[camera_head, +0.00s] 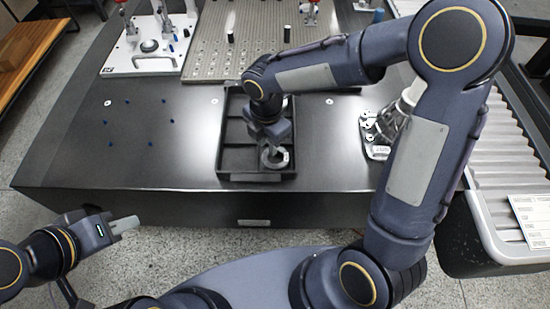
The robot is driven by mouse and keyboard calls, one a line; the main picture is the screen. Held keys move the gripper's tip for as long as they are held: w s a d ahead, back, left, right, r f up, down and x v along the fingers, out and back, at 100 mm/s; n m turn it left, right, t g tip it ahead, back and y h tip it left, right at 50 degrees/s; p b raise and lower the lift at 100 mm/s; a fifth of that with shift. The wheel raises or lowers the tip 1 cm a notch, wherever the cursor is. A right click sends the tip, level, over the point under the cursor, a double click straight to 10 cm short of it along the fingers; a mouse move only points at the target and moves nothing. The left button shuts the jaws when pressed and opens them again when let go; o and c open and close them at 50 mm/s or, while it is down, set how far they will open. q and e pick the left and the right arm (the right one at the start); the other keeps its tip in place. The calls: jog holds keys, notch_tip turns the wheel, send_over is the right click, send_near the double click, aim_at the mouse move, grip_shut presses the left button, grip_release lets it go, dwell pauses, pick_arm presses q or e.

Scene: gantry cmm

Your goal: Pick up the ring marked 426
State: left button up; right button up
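A metal ring (273,160) sits in the front right part of a black divided tray (237,176) on the dark table. No number can be read on it at this size. My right gripper (277,145) points down into the tray at the ring's upper edge. Its fingers are small and partly hidden by its own body, so I cannot tell whether they grip the ring. Another pale round part shows at the tray's right edge behind the gripper, mostly hidden. My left gripper (124,225) is off the table's front left edge, away from the tray; its finger gap is unclear.
A perforated plate (215,58) and a white fixture plate (150,62) lie behind the tray. A metal fixture (376,151) stands right of it, partly behind my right arm. A roller conveyor (505,150) runs along the right. The table left of the tray is mostly clear, with small blue dots.

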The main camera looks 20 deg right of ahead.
notch_tip(320, 180, down, 2)
jog(key=shift+f, duration=0.1)
grip_shut()
dwell(0.4)
